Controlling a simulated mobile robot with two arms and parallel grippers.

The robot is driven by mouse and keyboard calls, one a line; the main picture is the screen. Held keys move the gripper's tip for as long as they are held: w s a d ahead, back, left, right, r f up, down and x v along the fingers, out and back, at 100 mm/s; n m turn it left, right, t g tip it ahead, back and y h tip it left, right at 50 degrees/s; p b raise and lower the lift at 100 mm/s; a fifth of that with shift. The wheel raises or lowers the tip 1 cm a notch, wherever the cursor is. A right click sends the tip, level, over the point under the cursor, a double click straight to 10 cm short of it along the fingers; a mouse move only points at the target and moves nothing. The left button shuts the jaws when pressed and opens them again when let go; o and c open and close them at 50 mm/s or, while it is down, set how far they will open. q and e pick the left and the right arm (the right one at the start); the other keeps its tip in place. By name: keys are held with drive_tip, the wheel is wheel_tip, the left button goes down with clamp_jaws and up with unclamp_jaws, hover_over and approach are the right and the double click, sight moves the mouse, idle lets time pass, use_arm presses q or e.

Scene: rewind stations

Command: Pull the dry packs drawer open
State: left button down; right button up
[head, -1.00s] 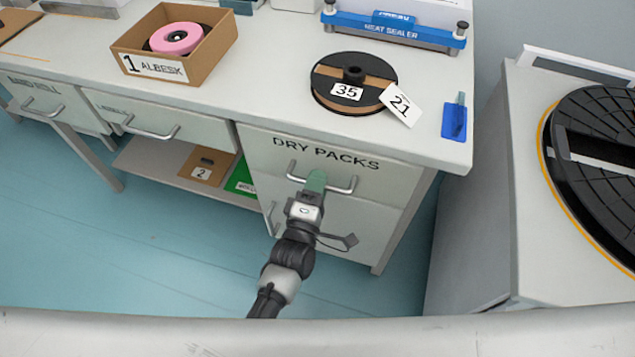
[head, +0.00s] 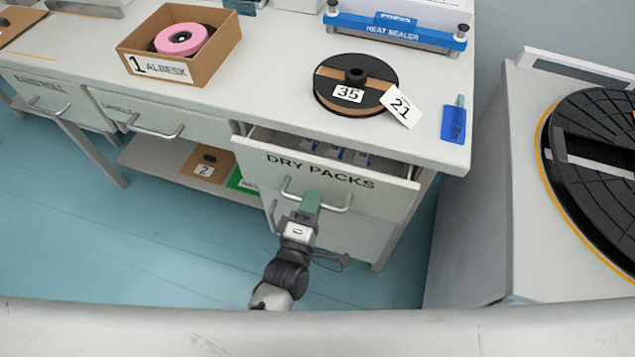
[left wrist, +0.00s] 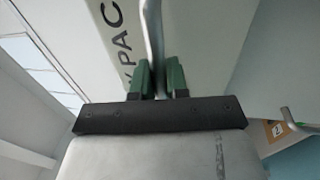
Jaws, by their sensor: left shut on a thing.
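The dry packs drawer (head: 365,194) is partly open under the right part of the bench, its front standing out from the cabinet. Small packs with blue parts (head: 340,153) show inside it. My left gripper (head: 311,201) is shut on the drawer's metal bar handle (head: 338,208). In the left wrist view the green fingers (left wrist: 159,78) stand on either side of the handle bar (left wrist: 153,35), and part of the drawer's lettering shows beside them. My right gripper is in neither view.
On the bench stand a cardboard box (head: 205,72) with a pink roll, a black reel (head: 355,85) tagged 35 and 21, and a heat sealer (head: 395,30). A labels drawer (head: 160,118) is shut at left. A grey cabinet with a large black disc (head: 600,170) stands at right. Blue floor lies clear in front.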

use_arm(q)
drive_tip(key=r+p+v, duration=0.2)
drive_tip(key=v, duration=1)
drive_tip(key=s+r+p+v, duration=0.1)
drive_tip(key=r+p+v, duration=0.1)
drive_tip(key=v, duration=1.1)
drive_tip(key=shift+a+r, duration=0.25)
drive_tip(key=shift+r, duration=0.05)
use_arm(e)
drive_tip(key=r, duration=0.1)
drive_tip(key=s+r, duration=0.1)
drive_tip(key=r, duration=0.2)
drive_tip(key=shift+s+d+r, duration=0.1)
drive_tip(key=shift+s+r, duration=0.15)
use_arm(q)
drive_tip(key=shift+s, duration=0.1)
drive_tip(key=c, duration=1.1)
unclamp_jaws()
drive_tip(key=shift+c, duration=0.2)
drive_tip(key=b+v, duration=0.1)
drive_tip(key=v, duration=0.9)
drive_tip(key=shift+s, duration=0.4)
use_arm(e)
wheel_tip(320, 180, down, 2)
use_arm(q)
drive_tip(key=shift+a+f, duration=0.1)
drive_tip(key=shift+f, duration=0.05)
